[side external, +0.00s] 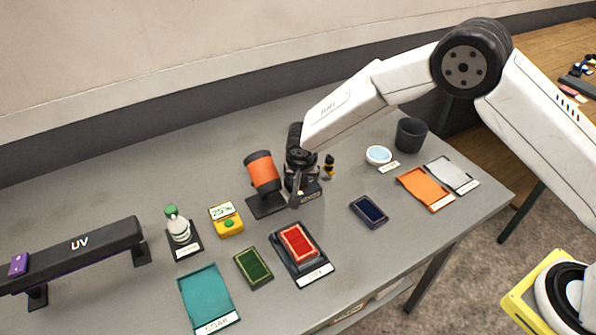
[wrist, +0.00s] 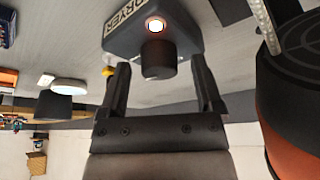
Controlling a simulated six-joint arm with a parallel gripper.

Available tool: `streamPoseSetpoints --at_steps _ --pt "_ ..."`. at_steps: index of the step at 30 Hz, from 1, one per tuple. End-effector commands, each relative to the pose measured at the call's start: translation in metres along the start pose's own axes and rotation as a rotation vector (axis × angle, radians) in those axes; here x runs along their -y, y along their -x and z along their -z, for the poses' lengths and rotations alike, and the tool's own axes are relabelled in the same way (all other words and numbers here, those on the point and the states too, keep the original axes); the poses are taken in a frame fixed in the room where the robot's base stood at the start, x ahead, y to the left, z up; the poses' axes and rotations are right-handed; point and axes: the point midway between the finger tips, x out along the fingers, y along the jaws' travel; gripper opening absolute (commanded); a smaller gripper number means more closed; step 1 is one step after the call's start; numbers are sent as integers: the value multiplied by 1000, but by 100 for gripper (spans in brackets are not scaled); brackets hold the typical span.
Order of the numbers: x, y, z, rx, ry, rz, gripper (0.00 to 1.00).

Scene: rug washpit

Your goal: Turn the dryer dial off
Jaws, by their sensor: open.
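The dryer box (wrist: 120,38) is dark, with a white DRYER label, and appears upside down at the top of the wrist view. A round lamp (wrist: 155,26) on it glows white-orange. The dark cylindrical dial (wrist: 158,58) sticks out just beside the lamp. My gripper (wrist: 161,72) is open, its two fingers on either side of the dial with a gap visible on both sides. In the side external view my gripper (side external: 297,190) is down at the dryer's label (side external: 311,195) and hides the dial and most of the box.
An orange drum (side external: 263,172) stands close left of my gripper and fills the right edge of the wrist view. A small dark figure (side external: 329,167) stands just right. A red rug in a tray (side external: 316,272) lies in front. A dark cup (side external: 411,135) stands farther right.

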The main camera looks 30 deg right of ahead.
Motion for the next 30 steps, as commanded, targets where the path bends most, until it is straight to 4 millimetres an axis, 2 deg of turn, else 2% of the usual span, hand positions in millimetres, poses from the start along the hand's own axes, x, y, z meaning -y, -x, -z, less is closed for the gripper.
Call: streamPoseSetpoints --at_steps 2,9,10,20,30 --pt "0 0 0 0 0 0 80" --pt "0 0 0 0 0 0 4" --pt "0 0 0 0 0 0 0" --pt "0 0 0 1 25 9 0" --pt "-1 0 -1 2 157 65 0"
